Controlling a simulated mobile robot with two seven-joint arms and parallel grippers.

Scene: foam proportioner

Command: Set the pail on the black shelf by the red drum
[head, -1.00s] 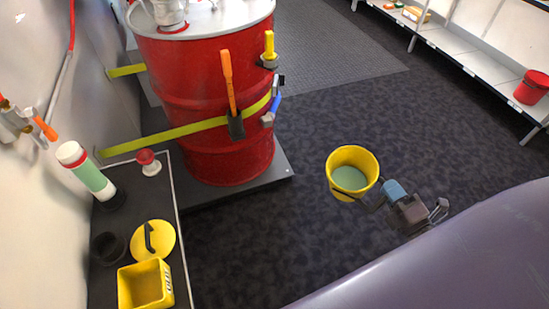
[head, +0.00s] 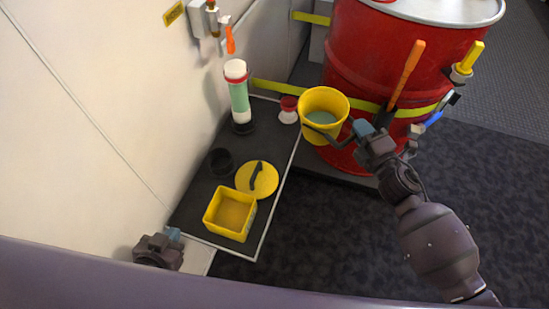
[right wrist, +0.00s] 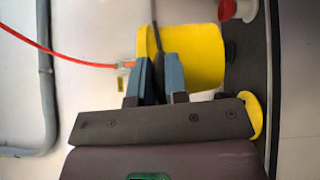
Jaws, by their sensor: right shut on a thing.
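The yellow pail (head: 325,110), greenish inside, is held up in front of the red drum (head: 350,60), near the right edge of the black shelf (head: 205,205). My right gripper (head: 358,130) is shut on the pail's dark handle. In the right wrist view the pail (right wrist: 195,58) is beyond the blue fingers (right wrist: 157,82), with the handle between them. Whether the pail touches anything below it is hidden. My left gripper (head: 172,236) is low at the left by the shelf's near end; its fingers are too small to judge.
On the shelf are a green-and-white cylinder (head: 240,100), a red-and-white knob (head: 288,109), a dark cup (head: 221,161), a yellow lid (head: 258,179) and a yellow box (head: 230,214). A bare strip lies between knob and lid. A yellow strap (head: 275,88) crosses behind the pail.

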